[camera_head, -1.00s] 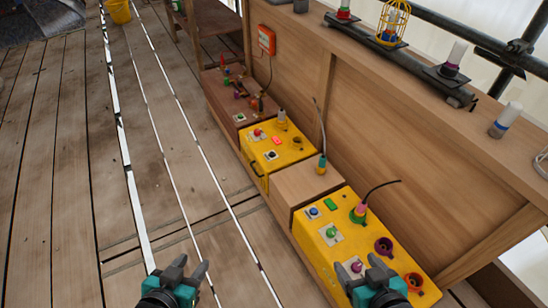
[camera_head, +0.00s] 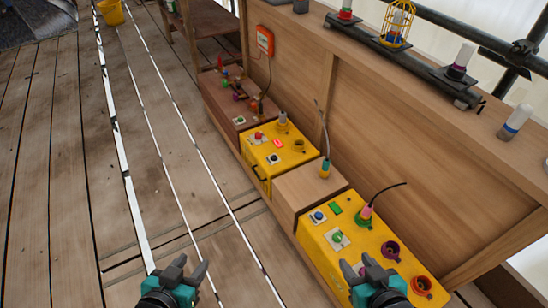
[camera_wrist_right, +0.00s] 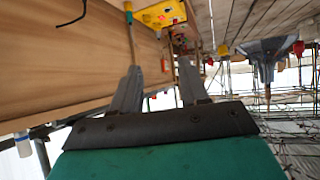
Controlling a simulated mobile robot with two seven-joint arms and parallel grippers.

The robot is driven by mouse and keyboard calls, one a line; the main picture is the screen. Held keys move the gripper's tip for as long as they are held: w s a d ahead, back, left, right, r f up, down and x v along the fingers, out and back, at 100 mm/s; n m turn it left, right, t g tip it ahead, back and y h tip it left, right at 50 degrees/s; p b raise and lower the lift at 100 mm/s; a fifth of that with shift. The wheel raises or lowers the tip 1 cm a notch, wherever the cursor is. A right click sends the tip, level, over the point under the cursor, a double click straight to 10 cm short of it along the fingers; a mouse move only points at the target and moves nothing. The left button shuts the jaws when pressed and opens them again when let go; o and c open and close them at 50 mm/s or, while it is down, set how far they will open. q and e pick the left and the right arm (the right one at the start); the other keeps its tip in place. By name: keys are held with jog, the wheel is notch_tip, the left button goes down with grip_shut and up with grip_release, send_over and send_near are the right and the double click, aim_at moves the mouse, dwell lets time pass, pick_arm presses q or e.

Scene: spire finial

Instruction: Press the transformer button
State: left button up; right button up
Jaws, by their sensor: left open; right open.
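Two yellow boxes with buttons stand along the wooden wall in the head view; I cannot tell which is the transformer. The far yellow box (camera_head: 265,169) has a red button (camera_head: 259,136), a red light (camera_head: 278,143) and a dark-and-white button (camera_head: 273,159). My right gripper (camera_head: 356,262) is open and covers part of the near box. My left gripper (camera_head: 193,264) is open over the floor, left of the boxes.
A wooden block (camera_head: 304,190) sits between the yellow boxes. A brown box (camera_head: 222,99) with coloured parts stands beyond them. The shelf above holds a yellow cage (camera_head: 396,22) and a white cylinder (camera_head: 515,122). The plank floor (camera_head: 100,200) on the left is mostly clear.

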grip_shut()
dwell(1.3)
